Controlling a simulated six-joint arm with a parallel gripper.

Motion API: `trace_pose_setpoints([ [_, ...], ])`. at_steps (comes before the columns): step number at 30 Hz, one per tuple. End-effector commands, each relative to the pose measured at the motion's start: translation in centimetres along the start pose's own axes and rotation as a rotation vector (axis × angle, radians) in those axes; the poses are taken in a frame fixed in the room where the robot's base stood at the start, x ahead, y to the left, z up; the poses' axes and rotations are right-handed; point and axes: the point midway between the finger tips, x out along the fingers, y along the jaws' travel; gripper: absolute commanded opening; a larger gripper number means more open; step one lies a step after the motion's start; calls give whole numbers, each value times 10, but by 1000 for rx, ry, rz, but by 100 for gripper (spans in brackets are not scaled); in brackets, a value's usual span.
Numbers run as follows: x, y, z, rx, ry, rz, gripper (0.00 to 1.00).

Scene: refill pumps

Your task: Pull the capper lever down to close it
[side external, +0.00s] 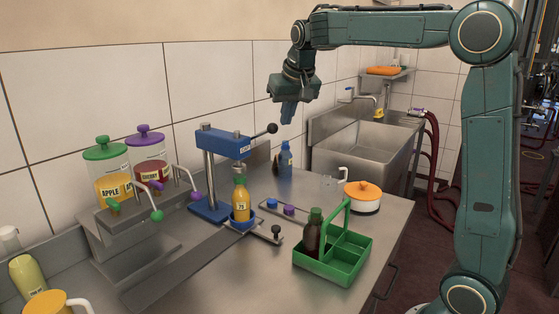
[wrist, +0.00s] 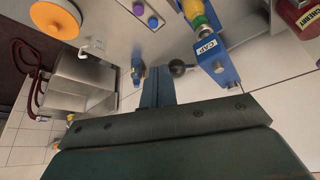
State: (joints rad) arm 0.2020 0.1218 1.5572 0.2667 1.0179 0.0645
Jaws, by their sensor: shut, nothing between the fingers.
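The blue capper (side external: 222,143) stands on the counter near the tiled wall. Its lever (side external: 258,133) sticks out to the right and tilts slightly up, ending in a dark ball knob (side external: 272,128). A yellow bottle (side external: 240,202) stands upright below the capper head in a blue holder. My gripper (side external: 287,118) is shut and empty, pointing down, slightly above and right of the knob in the side view. In the wrist view the shut fingers (wrist: 157,76) are beside the knob (wrist: 178,66), with the capper head (wrist: 216,62) to the right. I cannot tell whether they touch.
A green carrier (side external: 342,262) holds a dark brown bottle. A white pot with an orange lid (side external: 362,192) sits at right. Two drink dispensers (side external: 110,175) are at left. A sink (side external: 365,145) is behind.

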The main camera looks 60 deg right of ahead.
Motion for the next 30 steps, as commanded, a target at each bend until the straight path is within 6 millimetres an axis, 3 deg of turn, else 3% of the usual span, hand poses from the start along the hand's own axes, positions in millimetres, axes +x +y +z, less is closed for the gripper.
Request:
trace_pose_setpoints([
  [18, -39, 0, -19, 0, 2, 0, 0],
  [30, -44, 0, -21, -1, 0, -1, 0],
])
